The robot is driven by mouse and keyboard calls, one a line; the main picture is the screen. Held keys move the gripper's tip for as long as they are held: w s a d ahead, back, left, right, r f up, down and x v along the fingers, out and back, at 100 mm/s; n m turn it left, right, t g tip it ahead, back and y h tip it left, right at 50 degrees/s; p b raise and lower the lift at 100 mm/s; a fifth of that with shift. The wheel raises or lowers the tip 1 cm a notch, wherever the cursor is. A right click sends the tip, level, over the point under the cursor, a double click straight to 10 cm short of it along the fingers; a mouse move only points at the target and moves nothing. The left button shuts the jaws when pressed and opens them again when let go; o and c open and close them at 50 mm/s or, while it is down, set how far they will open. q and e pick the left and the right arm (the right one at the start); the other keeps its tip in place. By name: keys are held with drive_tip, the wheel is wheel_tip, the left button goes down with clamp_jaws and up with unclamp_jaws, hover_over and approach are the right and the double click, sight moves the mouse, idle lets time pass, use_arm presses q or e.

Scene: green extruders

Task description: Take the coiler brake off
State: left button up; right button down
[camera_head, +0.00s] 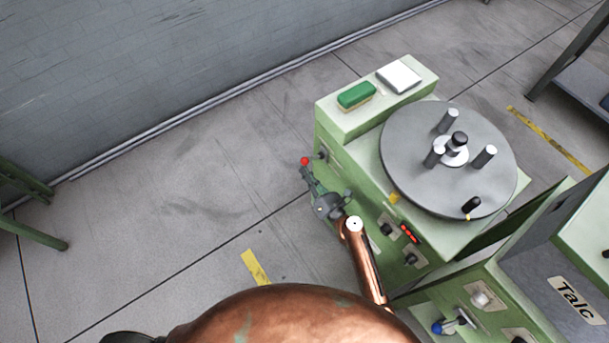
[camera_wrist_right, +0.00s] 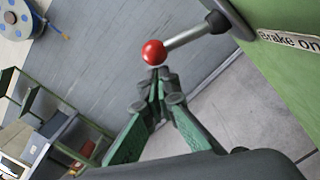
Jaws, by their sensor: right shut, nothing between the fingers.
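The coiler is a green machine (camera_head: 345,140) with a round grey disc (camera_head: 400,165) on top. Its brake lever has a red ball knob (camera_head: 305,161) on the machine's left side. In the right wrist view the red knob (camera_wrist_right: 153,52) sits on a grey rod (camera_wrist_right: 190,38) running to the green panel, beside a label reading "Brake on" (camera_wrist_right: 290,40). My right gripper (camera_head: 307,174) is at the knob, and its closed fingertips (camera_wrist_right: 158,72) appear just below the knob in the wrist view. Nothing is between the fingers. Whether they touch the knob I cannot tell. My left gripper is not in view.
A green brush (camera_head: 357,96) and a white pad (camera_head: 399,76) lie on the machine's back ledge. A talc bin (camera_head: 575,300) stands at lower right.

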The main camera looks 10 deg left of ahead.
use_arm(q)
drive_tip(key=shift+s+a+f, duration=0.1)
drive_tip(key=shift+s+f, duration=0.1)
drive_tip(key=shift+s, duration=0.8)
use_arm(e)
drive_tip(key=shift+r+m, duration=0.2)
drive_tip(key=shift+m, duration=0.1)
